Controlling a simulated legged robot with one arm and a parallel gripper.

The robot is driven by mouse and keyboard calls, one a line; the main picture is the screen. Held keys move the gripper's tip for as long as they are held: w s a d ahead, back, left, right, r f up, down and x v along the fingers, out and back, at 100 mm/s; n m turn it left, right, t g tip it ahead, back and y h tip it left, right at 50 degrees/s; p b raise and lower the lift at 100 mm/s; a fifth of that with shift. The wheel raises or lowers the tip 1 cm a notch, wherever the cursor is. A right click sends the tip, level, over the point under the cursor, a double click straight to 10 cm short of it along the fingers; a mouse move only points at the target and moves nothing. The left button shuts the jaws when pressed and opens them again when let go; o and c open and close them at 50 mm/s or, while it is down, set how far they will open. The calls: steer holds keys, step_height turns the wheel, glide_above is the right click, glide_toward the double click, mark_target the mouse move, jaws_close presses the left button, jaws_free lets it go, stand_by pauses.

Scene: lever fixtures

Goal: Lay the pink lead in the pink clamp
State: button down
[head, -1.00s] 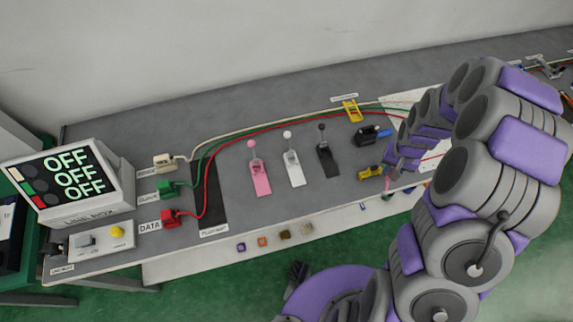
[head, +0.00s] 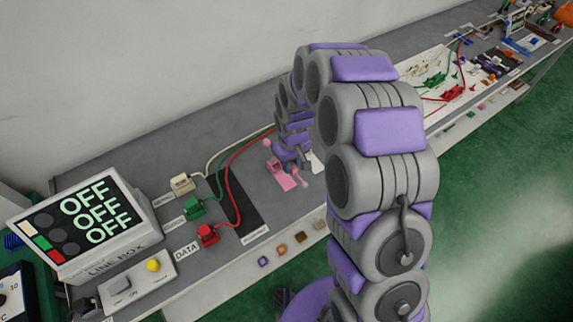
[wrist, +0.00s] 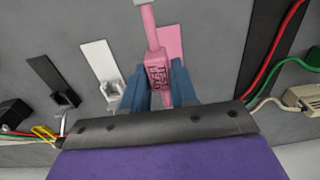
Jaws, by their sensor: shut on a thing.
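My gripper is over this clamp there, mostly hidden by my arm. I cannot tell whether the lead touches the clamp.
A white clamp (wrist: 97,60) and a black clamp (wrist: 45,75) stand to the left in the wrist view. The line box (head: 80,225) reads OFF.

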steer(key=shift+d, duration=0.15)
steer(key=a, duration=0.3)
steer(key=shift+a+f, duration=0.3)
steer(key=shift+f, duration=0.1)
steer(key=shift+d+f, duration=0.55)
steer(key=shift+d, duration=0.25)
steer(key=shift+d+f, duration=0.55)
steer(key=shift+d, duration=0.25)
steer(key=shift+a+f, duration=0.15)
steer(key=shift+a, duration=1.2)
steer(key=shift+d+r, duration=0.25)
steer(key=shift+d, duration=1.05)
steer(key=shift+a+p, duration=0.3)
steer(key=shift+a, duration=0.1)
steer(key=shift+a+f, duration=0.1)
steer(key=shift+a, duration=0.15)
steer(key=shift+d, duration=0.75)
steer(key=shift+a+f, duration=0.6)
steer(key=shift+a, duration=0.15)
steer(key=shift+d+f, duration=0.1)
steer(key=shift+d, duration=0.4)
steer(key=shift+a+f, duration=0.4)
steer(key=shift+a, duration=0.25)
steer(key=shift+f, duration=0.2)
